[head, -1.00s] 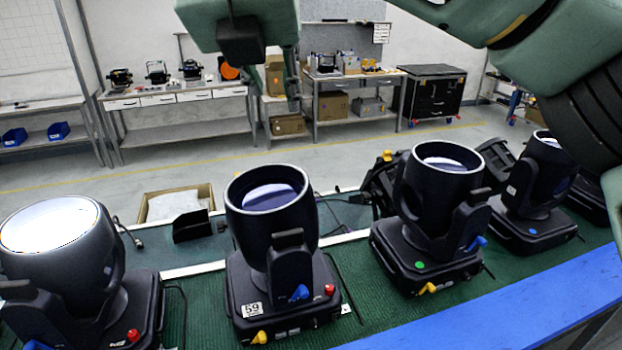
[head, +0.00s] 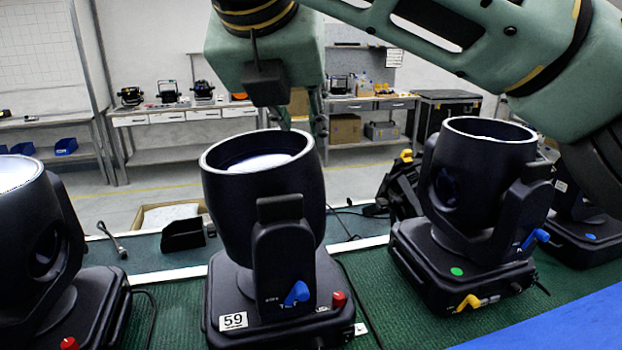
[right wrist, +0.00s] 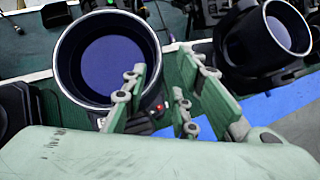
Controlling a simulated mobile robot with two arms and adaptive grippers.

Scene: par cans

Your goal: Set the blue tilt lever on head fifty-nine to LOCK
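Head fifty-nine (head: 262,210) is a black moving-head lamp in the middle of the head view, with a white "59" label (head: 233,321) on its base. Its blue tilt lever (head: 297,293) sits low on the facing yoke arm, its tip pointing up. Small markings beside the lever are too small to read. My right gripper (head: 298,118) hangs above and behind the lamp's rim, apart from the lever. In the right wrist view its fingers (right wrist: 158,92) are spread with nothing between them, over a lamp (right wrist: 108,62); no blue lever shows there. My left gripper is not in view.
A red knob (head: 338,299) sits right of the lever. A similar lamp (head: 475,190), with its own blue lever (head: 541,235) and yellow lever (head: 467,302), stands to the right. Another lamp (head: 40,250) stands left. A blue strip (head: 560,325) edges the green bench.

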